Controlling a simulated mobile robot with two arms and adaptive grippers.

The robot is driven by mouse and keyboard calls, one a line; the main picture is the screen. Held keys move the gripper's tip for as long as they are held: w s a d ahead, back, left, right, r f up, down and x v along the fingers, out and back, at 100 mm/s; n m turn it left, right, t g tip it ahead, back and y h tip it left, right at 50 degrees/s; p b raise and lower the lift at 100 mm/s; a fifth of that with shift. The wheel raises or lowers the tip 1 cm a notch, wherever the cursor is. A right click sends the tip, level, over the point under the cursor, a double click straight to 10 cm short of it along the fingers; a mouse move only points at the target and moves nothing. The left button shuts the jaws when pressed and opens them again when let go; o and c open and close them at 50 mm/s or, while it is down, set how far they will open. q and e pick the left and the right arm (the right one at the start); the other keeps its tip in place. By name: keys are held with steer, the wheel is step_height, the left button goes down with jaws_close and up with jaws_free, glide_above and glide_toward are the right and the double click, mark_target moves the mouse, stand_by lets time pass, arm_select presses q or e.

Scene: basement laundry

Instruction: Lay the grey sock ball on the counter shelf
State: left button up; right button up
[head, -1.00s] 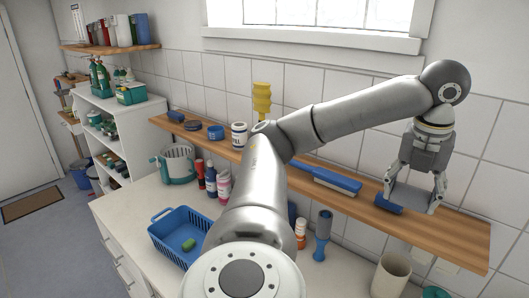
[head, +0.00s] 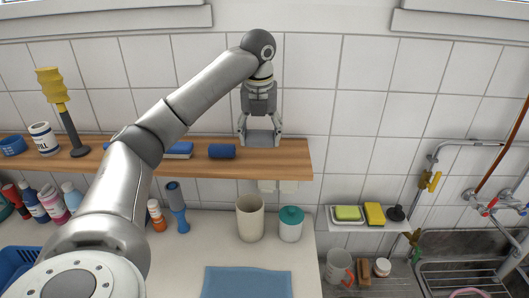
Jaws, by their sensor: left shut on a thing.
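My left gripper (head: 260,143) points down over the right part of the wooden shelf (head: 283,158) on the tiled wall, above the counter. It is shut on a plain grey thing (head: 262,138), which I take for the grey sock ball; its shape is partly hidden between the fingers. I cannot tell whether it touches the shelf. A dark blue cylinder (head: 222,151) lies on the shelf just left of the gripper. My right gripper is not in view.
A blue-backed brush (head: 178,149) and a yellow-headed duster (head: 62,105) are farther left on the shelf. Below, a beige cup (head: 250,218), a teal-lidded jar (head: 291,223) and a blue cloth (head: 247,282) are on the counter. The shelf's right end looks bare.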

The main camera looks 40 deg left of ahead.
mark_target(265, 157)
arm_select(q)
steer(key=shift+w+f, duration=0.5)
steer(key=shift+f, duration=0.15)
steer(key=shift+w+a+f, duration=0.1)
steer(key=shift+w+a, duration=0.05)
steer(key=shift+w, duration=0.05)
steer(key=shift+w+f+p, duration=0.1)
steer(key=shift+f+p, duration=0.1)
steer(key=shift+p, duration=0.2)
steer(key=f+p, duration=0.2)
steer(key=f, duration=0.1)
steer(key=shift+w+a, duration=0.1)
steer(key=shift+w, duration=0.2)
steer(key=shift+f, duration=0.5)
steer(key=o, duration=1)
steer(key=shift+f, duration=0.15)
